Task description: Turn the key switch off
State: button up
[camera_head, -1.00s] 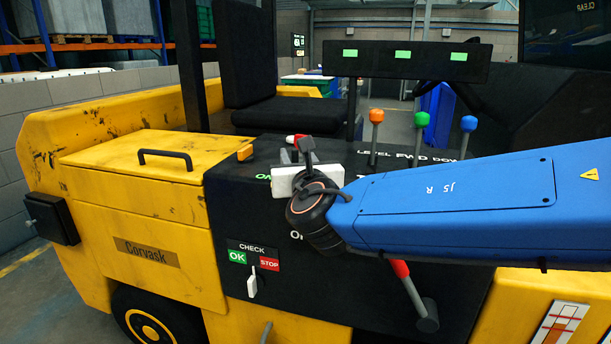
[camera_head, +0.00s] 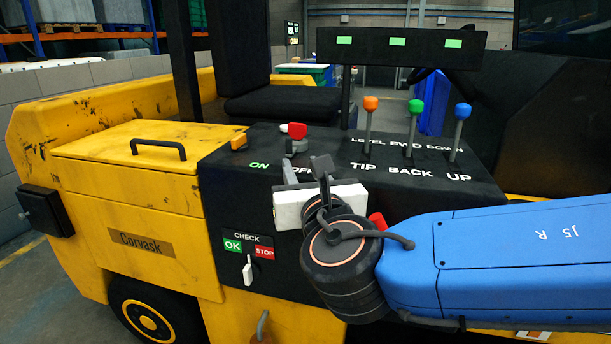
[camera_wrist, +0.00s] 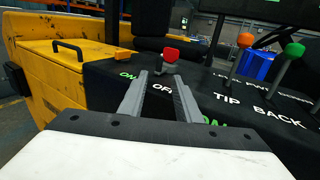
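The key switch (camera_head: 296,131) has a red head on a grey base. It sits on top of the black console, behind the ON and OFF labels, and shows beyond my fingers in the wrist view (camera_wrist: 171,56). I cannot tell which label it is turned to. My gripper (camera_head: 304,163) has a white body and two grey fingers. In the wrist view my gripper (camera_wrist: 161,75) is open, with nothing between the fingers. The fingers partly cover the OFF label.
Orange (camera_head: 370,103), green (camera_head: 415,106) and blue (camera_head: 462,111) levers stand to the right on the console. A white CHECK switch (camera_head: 247,270) is on the front face. A dark indicator panel (camera_head: 400,53) is above. A red handle part (camera_head: 377,221) shows beside my wrist.

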jog(key=shift+s+d, duration=0.2)
jog(key=shift+s, duration=1.3)
